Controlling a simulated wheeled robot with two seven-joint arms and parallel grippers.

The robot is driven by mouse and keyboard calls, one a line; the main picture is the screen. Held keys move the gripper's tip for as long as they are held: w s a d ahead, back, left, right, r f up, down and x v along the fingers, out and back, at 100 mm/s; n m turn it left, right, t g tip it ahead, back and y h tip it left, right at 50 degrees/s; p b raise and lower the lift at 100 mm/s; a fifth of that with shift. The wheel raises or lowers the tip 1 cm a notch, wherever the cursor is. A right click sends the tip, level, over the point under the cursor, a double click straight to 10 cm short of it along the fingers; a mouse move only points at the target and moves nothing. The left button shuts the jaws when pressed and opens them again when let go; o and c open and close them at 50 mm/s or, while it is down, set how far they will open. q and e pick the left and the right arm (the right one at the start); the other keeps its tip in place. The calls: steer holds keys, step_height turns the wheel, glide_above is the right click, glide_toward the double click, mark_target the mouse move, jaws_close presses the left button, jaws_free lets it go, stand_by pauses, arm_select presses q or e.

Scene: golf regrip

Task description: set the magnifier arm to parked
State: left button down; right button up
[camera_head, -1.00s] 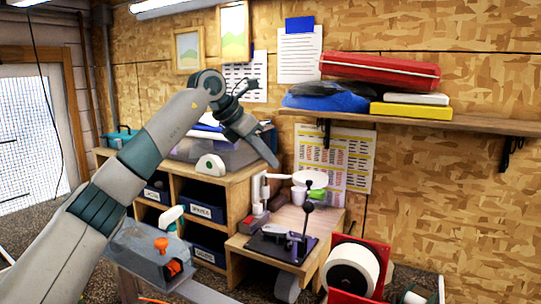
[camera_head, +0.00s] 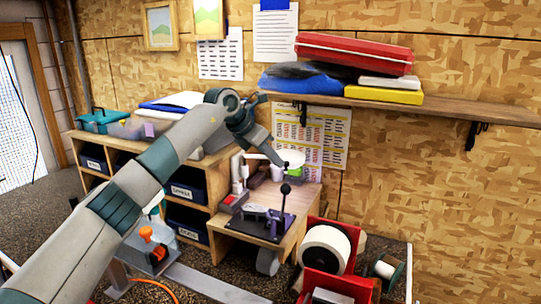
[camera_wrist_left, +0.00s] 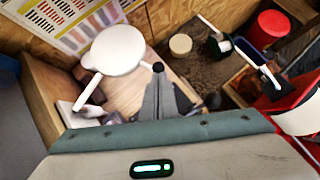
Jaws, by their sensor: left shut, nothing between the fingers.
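The magnifier arm stands on the small wooden bench, with a white post (camera_head: 236,174) at the left and a round white head (camera_head: 294,159). In the left wrist view the head (camera_wrist_left: 116,50) is seen from above, with a white link (camera_wrist_left: 88,93) running toward the lower left. My left gripper (camera_head: 279,163) is shut and empty, close beside the head in the head view. In the left wrist view its fingers (camera_wrist_left: 160,88) show right of and below the head. I cannot tell whether they touch it. My right gripper is not in view.
A black-knobbed lever (camera_head: 285,190) rises from a purple-based fixture (camera_head: 262,222) on the bench (camera_head: 297,203). A shelf (camera_head: 450,108) with a red case (camera_head: 355,52) hangs above. A red spool holder (camera_head: 335,285) stands at the right, and cubbies (camera_head: 150,170) at the left.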

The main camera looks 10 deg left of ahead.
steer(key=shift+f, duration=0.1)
